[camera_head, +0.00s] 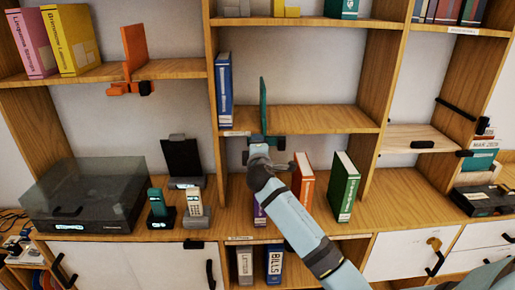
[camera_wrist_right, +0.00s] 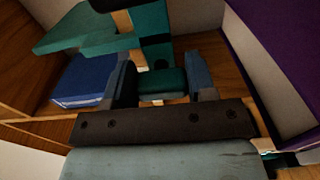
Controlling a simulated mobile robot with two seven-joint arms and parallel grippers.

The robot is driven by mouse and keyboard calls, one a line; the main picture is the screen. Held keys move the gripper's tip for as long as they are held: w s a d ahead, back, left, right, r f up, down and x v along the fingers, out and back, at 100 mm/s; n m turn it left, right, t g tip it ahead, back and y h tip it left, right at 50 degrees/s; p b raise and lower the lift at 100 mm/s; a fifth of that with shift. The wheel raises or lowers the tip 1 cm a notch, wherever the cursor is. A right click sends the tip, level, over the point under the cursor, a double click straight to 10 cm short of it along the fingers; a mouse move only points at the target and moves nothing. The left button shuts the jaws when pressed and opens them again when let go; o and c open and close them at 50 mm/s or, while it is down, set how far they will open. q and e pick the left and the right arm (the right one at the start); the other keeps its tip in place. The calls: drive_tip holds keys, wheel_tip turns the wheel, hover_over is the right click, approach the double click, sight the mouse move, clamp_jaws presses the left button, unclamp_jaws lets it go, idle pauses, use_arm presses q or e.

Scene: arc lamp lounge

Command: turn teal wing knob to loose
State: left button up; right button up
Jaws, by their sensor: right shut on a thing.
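The teal bookend (camera_head: 263,98) stands upright at the edge of the middle shelf, with its teal clamp below it at the front lip. The clamp also shows in the wrist view (camera_wrist_right: 153,45). My right gripper (camera_head: 258,152) reaches up to the underside of this clamp and hides most of the knob in the head view. In the wrist view the teal wing knob (camera_wrist_right: 166,81) sits between the two fingers of my right gripper (camera_wrist_right: 160,88), which is shut on it. The knob's setting cannot be read. My left gripper is not in view.
An orange bookend (camera_head: 134,48) with its own clamp is on the left shelf. A blue book (camera_head: 224,90) stands left of the teal bookend. Below are a purple book (camera_head: 259,213), an orange book (camera_head: 303,180) and a green book (camera_head: 344,187), close to my right arm.

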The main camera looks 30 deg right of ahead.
drive_tip(key=o, duration=0.9)
drive_tip(key=shift+o, duration=0.2)
drive_tip(key=v, duration=1.4)
drive_tip(key=shift+b, duration=0.4)
drive_tip(key=shift+d, duration=0.15)
